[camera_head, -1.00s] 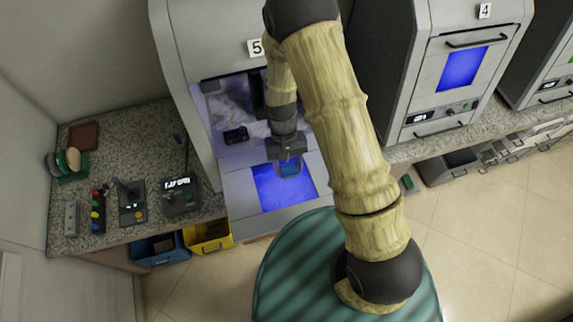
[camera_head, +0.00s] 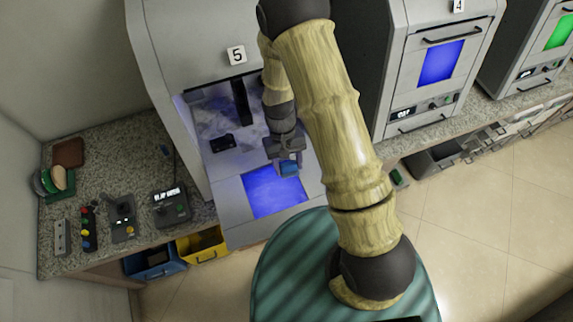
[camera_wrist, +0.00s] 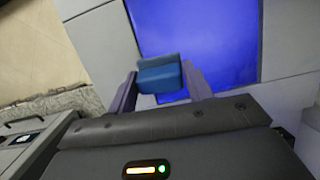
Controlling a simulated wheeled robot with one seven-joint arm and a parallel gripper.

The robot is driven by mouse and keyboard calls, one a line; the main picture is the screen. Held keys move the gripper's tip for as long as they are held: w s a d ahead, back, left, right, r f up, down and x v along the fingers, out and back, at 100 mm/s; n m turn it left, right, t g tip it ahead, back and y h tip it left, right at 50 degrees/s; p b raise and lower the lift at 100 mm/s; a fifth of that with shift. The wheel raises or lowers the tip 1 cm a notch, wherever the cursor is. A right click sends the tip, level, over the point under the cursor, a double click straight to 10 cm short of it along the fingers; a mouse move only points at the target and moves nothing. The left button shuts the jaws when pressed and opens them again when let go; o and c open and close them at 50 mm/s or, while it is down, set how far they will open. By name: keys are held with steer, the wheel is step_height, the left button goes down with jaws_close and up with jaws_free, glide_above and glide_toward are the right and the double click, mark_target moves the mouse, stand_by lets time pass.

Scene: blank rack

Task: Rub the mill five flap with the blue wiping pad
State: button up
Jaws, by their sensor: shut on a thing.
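The machine marked 5 (camera_head: 237,55) has its flap (camera_head: 236,208) folded down and open, with a glowing blue panel (camera_head: 262,200) in it. My gripper (camera_head: 287,160) is over the inner right part of this flap. It is shut on the blue wiping pad (camera_head: 289,168). In the wrist view the pad (camera_wrist: 160,74) sits between the two fingers, in front of the blue panel (camera_wrist: 200,35). I cannot tell whether the pad touches the flap. My arm hides part of the machine's right side.
A machine marked 4 (camera_head: 458,6) stands to the right with its front closed. On the counter at left are a joystick box (camera_head: 122,215), a display box (camera_head: 172,205) and a rack of round pads (camera_head: 52,181). Blue (camera_head: 150,262) and yellow (camera_head: 202,246) bins sit below the counter edge.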

steer(key=shift+p+v, duration=1.5)
steer(key=shift+v, duration=1)
steer(key=p+v, duration=0.2)
steer(key=v, duration=0.1)
steer(key=shift+s+a, duration=0.1)
